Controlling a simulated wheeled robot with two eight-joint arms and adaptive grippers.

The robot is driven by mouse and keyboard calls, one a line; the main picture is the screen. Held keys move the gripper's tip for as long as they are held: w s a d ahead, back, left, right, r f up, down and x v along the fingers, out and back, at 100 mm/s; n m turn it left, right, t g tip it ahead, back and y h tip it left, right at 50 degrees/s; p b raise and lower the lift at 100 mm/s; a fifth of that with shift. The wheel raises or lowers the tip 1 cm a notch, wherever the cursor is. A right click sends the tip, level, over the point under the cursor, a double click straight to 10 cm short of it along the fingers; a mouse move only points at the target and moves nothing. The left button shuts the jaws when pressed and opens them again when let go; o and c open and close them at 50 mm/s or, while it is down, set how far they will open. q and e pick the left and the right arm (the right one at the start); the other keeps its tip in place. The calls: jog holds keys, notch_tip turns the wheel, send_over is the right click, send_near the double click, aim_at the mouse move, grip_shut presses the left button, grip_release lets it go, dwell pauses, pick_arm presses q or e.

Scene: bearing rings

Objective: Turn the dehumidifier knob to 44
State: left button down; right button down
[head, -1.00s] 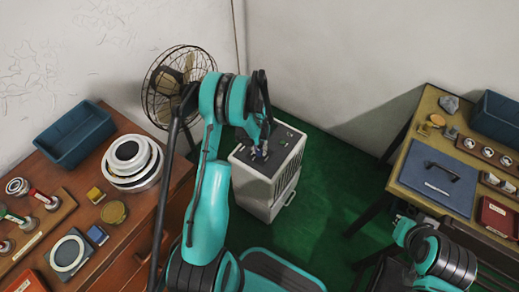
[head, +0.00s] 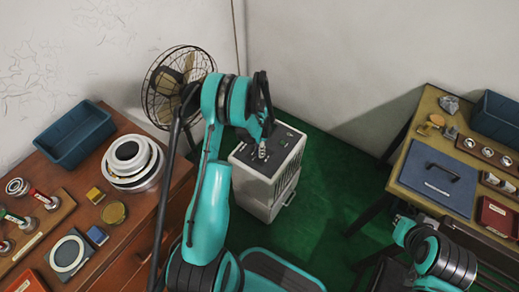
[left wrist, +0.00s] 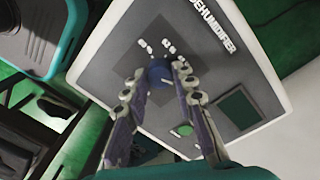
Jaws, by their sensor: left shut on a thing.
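The dehumidifier (head: 258,180) is a pale grey box with a dark top panel, standing on the green floor between the two tables. In the left wrist view its panel (left wrist: 205,62) carries the lettering DEHUMIDIFIER, a dark square display (left wrist: 238,109), a green button (left wrist: 182,130) and white number marks around a blue knob (left wrist: 158,73). My left gripper (head: 262,150) reaches down onto the panel. In the left wrist view its two fingers (left wrist: 157,82) are shut on the knob from either side. The knob's exact setting cannot be read.
A wooden table (head: 140,240) on the left holds a blue bin (head: 75,135), stacked rings (head: 131,160) and small parts. A caged fan (head: 178,85) stands behind my left arm.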

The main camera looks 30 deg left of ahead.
pick_arm(q)
jog(key=shift+m, duration=0.9)
jog(key=c, duration=1.2)
grip_release()
notch_tip(320, 180, up, 12)
jog(key=shift+w+a, duration=0.15)
